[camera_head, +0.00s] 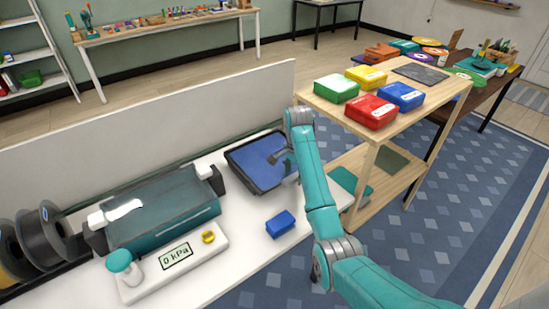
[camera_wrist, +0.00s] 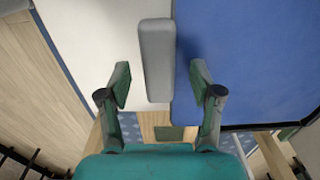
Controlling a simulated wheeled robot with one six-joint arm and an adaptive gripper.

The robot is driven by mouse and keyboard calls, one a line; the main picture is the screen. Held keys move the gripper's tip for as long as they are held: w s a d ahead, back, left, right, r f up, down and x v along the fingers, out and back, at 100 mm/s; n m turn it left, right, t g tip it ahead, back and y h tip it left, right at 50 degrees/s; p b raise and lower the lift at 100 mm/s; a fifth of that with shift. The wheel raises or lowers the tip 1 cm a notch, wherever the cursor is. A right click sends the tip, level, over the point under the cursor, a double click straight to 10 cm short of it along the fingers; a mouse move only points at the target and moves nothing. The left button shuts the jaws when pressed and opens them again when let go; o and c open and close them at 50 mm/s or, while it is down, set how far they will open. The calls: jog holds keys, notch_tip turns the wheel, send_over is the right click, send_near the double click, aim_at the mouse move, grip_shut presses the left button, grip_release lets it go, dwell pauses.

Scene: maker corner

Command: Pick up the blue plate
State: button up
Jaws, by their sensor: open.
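The blue plate (camera_head: 258,158) lies flat in a dark-rimmed tray (camera_head: 238,164) on the white bench. In the wrist view the blue plate (camera_wrist: 250,60) fills the right side, with a pale grey bar (camera_wrist: 155,50) along its left edge. My gripper (camera_wrist: 160,82) is open, with one finger on each side of the bar's near end. In the head view my gripper (camera_head: 284,158) is over the plate's right part, and the wrist hides some of that edge.
On the white bench (camera_head: 245,255), a blue block (camera_head: 280,224) lies in front of the tray. A wooden cart (camera_head: 415,115) with coloured boxes is at right. A low partition (camera_head: 150,125) runs behind.

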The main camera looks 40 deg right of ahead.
jog(key=shift+f, duration=0.2)
grip_shut()
dwell(0.4)
